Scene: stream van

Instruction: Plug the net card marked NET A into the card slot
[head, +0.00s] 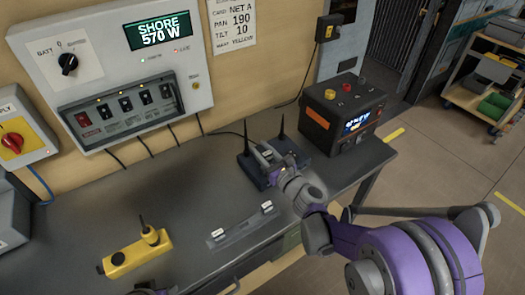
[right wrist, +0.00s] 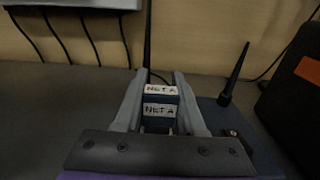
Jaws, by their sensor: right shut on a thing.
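My right gripper (head: 266,155) is at the dark blue box with two antennas (head: 250,172) on the bench. In the right wrist view its two fingers (right wrist: 160,82) are shut on the net card (right wrist: 160,122), a dark block between them. Two white labels reading NET A show there, one above the other; I cannot tell whether both are on the card. The card slot is hidden behind the card and fingers, so how far the card is in cannot be told. Only a small part of what seems my left gripper (head: 150,291) shows at the bottom edge.
A grey rack (head: 240,228) with two white-labelled pieces lies on the bench. A yellow power strip (head: 135,256) is left of it. A black power unit (head: 342,112) stands close right of the antenna box. A switch panel (head: 115,70) hangs above.

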